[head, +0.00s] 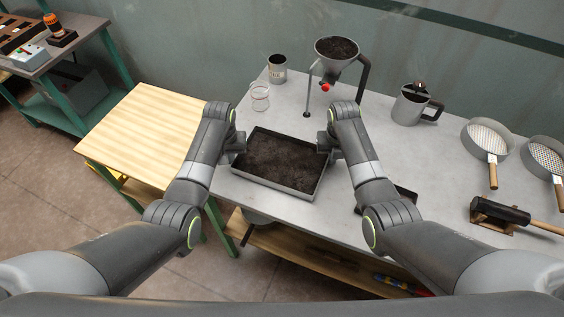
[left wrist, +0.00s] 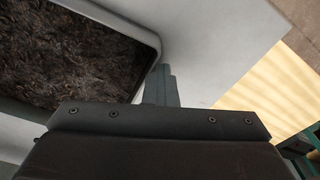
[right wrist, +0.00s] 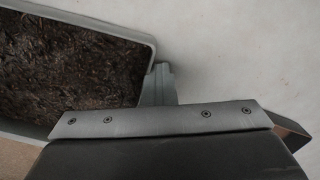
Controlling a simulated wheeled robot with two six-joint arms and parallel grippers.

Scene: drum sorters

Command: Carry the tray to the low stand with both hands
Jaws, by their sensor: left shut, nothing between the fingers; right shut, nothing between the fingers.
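The tray (head: 275,189) is a grey rectangular pan full of dark soil, flat on the grey workbench. Its rim also shows in the left wrist view (left wrist: 126,22) and the right wrist view (right wrist: 148,60). The low stand (head: 140,128), with a pale slatted wood top and green legs, is left of the bench; its top shows in the left wrist view (left wrist: 275,85). My left gripper (head: 238,143) is shut and empty beside the tray's left end. My right gripper (head: 323,146) is shut and empty beside its right end. Whether the fingers touch the walls is unclear.
Behind the tray are a glass jar (head: 260,97), a metal can (head: 277,68) and a funnel of soil (head: 336,57) on a stand. A metal jug (head: 408,105), sieves (head: 488,137) and a mallet (head: 500,211) lie to the right. The stand's top is clear.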

